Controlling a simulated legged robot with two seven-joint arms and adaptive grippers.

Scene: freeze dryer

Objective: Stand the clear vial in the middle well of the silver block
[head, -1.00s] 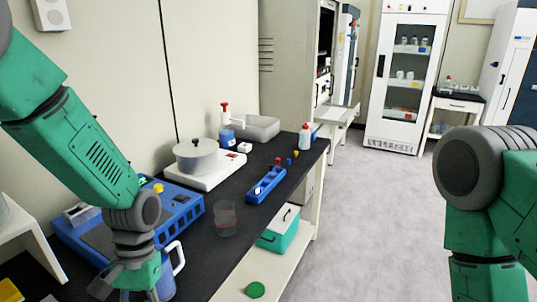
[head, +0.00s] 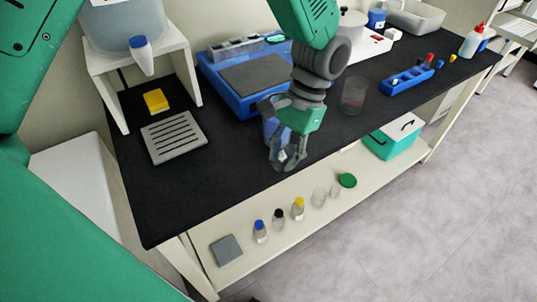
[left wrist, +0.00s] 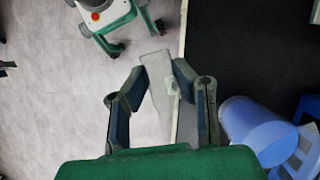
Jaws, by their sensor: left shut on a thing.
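My left gripper (head: 288,160) is over the front edge of the black bench, fingers pointing down. It also shows in the left wrist view (left wrist: 160,75), shut on a small pale, see-through thing (left wrist: 172,86) that looks like the clear vial. In the head view this thing is too small and covered by the fingers to make out clearly. A silver block (head: 237,48) sits at the back left of the blue device, well away from the gripper. Its wells are too small to tell apart. My right gripper is not in view.
A blue jug (head: 272,122) stands right behind my left gripper, also in the wrist view (left wrist: 255,125). A clear beaker (head: 354,95) and blue rack (head: 407,78) stand to the right. A grey slotted plate (head: 173,137) and yellow block (head: 156,101) lie left. Small bottles stand on the shelf below.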

